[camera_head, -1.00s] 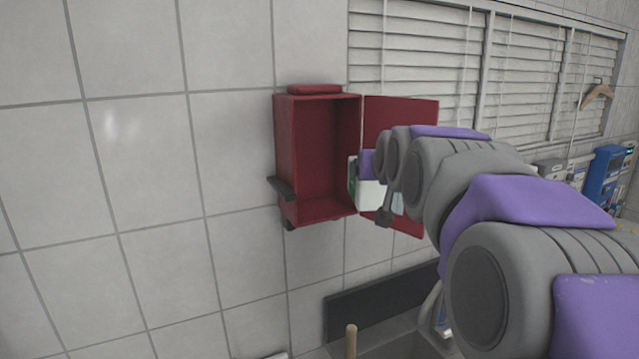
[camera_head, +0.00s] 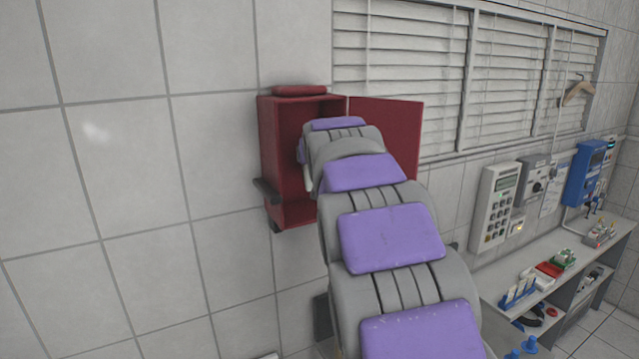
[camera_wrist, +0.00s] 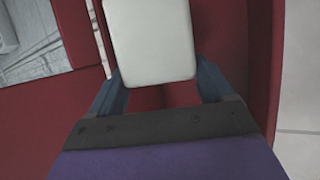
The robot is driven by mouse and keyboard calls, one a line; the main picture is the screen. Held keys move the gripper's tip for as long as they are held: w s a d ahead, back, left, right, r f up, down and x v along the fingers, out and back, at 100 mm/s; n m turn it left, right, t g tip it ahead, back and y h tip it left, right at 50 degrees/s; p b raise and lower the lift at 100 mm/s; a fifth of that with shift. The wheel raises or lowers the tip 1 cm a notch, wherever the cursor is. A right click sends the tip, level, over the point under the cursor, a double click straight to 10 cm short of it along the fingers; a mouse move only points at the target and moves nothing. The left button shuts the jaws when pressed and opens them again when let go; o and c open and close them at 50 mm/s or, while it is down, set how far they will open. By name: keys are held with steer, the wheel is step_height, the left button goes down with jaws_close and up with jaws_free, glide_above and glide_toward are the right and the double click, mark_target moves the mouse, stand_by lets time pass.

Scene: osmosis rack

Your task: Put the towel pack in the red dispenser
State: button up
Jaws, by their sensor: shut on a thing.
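The red dispenser (camera_head: 283,150) hangs on the tiled wall with its door (camera_head: 398,125) swung open to the right. My arm reaches into its front opening and hides much of the inside and my gripper in the head view. In the wrist view my gripper (camera_wrist: 155,80) is shut on the white towel pack (camera_wrist: 150,40), with one blue finger on each side of it. The pack is between the red walls of the dispenser. Whether it touches the dispenser's floor or back cannot be told.
The red right side wall (camera_wrist: 262,60) runs close beside the pack in the wrist view. A window with blinds (camera_head: 420,60) is behind the open door. At the right are a grey keypad device (camera_head: 495,205) and a shelf (camera_head: 560,285) with small items.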

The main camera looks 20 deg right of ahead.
mark_target(309, 189)
steer(key=a, duration=0.1)
steer(key=a+f, duration=0.2)
steer(key=a, duration=0.1)
steer(key=shift+s+a+f, duration=0.1)
steer(key=shift+s+f, duration=0.05)
steer(key=shift+s, duration=0.2)
steer(key=f, duration=0.1)
steer(key=d+f, duration=0.1)
steer(key=f, duration=0.2)
steer(key=shift+w+d+p, duration=0.2)
steer(key=shift+w+p, duration=0.1)
steer(key=shift+w+a, duration=0.1)
steer(key=shift+a, duration=0.4)
steer(key=shift+d+f, duration=0.2)
steer(key=shift+f, duration=0.1)
steer(key=shift+d+f+b, duration=0.35)
steer(key=shift+d+f, duration=0.05)
steer(key=shift+d, duration=0.05)
steer(key=o, duration=1.6)
steer(key=shift+o, duration=0.5)
steer(key=shift+a, duration=0.45)
steer(key=shift+d, duration=0.2)
